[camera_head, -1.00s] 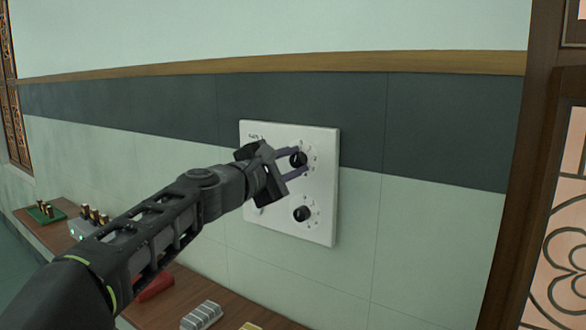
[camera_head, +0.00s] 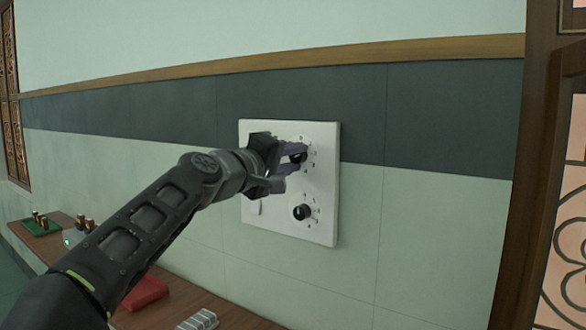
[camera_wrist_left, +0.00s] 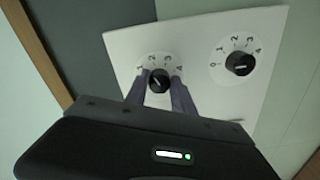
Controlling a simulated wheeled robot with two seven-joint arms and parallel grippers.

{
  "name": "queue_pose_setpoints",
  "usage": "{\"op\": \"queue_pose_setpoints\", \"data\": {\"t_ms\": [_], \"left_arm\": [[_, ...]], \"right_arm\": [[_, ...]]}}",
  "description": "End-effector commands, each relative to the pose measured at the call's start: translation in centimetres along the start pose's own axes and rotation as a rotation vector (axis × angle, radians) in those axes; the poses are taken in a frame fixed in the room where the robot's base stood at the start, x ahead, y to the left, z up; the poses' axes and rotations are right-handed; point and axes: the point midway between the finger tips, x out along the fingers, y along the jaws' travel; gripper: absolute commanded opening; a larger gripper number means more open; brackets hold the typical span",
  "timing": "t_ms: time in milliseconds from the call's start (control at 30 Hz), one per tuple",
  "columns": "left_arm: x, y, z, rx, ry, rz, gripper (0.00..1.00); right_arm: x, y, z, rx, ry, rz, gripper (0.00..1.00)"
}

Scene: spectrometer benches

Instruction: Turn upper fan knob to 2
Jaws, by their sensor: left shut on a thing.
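The upper fan knob (camera_head: 297,156) is a black round knob on a white wall panel (camera_head: 262,218). My left gripper (camera_head: 293,158) is shut on it, with one finger on each side. In the left wrist view the upper knob (camera_wrist_left: 159,81) sits between the two fingers (camera_wrist_left: 160,95), with a dial of numbers around it; 1, 2, 3 and 4 show. Its pointer setting is too small to read surely. The lower knob (camera_head: 301,212) is also black and stands free below; it shows in the wrist view (camera_wrist_left: 239,63) with its own numbered dial. My right gripper is not in view.
A wooden bench (camera_head: 172,302) runs along the wall below, with a red object (camera_head: 145,292), a grey ribbed item (camera_head: 199,321) and a green tray (camera_head: 40,226). A dark wooden frame (camera_head: 535,190) stands at the right. The wall right of the panel is bare.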

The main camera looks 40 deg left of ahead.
Motion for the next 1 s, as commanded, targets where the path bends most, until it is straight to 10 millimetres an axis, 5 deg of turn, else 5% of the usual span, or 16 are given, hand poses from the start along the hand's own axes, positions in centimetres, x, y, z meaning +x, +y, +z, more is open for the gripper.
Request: {"op": "queue_pose_setpoints", "data": {"t_ms": [400,867,900,1000], "left_arm": [[0.1,-0.3,0.2,0.206,-0.004,-0.002,0.00],[0.1,-0.2,0.1,0.225,-0.005,-0.003,0.00],[0.1,-0.2,0.1,0.225,-0.005,-0.003,0.31],[0.1,-0.2,0.1,0.224,-0.004,-0.003,0.39]], "right_arm": [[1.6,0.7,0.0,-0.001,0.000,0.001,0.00],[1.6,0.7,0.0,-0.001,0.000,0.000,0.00],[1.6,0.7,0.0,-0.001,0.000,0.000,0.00],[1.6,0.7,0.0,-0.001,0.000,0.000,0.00]]}}
